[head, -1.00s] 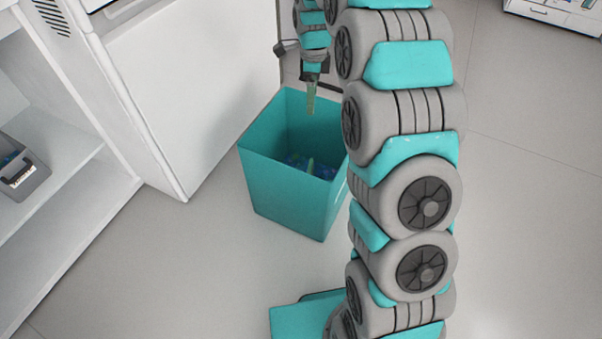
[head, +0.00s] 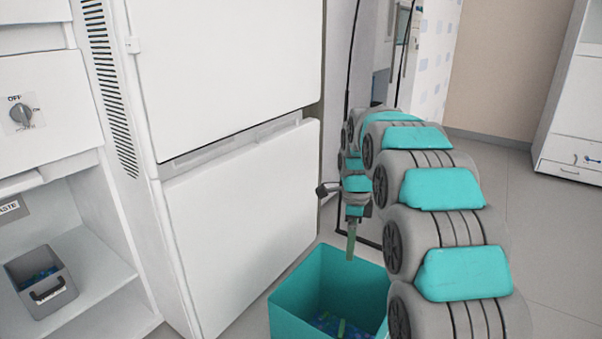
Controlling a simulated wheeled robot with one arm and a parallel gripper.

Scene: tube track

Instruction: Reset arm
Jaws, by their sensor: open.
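My gripper (head: 351,246) points down above the teal bin (head: 295,296), near the bin's back rim as seen here. It is open. A slender pale green piece extends down from the gripper; I cannot tell whether it is a finger or a tube. My arm reaches forward along the right of the bin and hides part of its right side. Inside the bin lie blue things and a green, tube-like item (head: 341,328), partly cut off by the frame's lower edge.
A white fridge-like cabinet (head: 240,230) stands left of and behind the bin. A grey caddy (head: 40,284) with blue contents sits on a low shelf at the left. A white cabinet (head: 575,130) stands far right. The floor (head: 545,235) right of my arm is clear.

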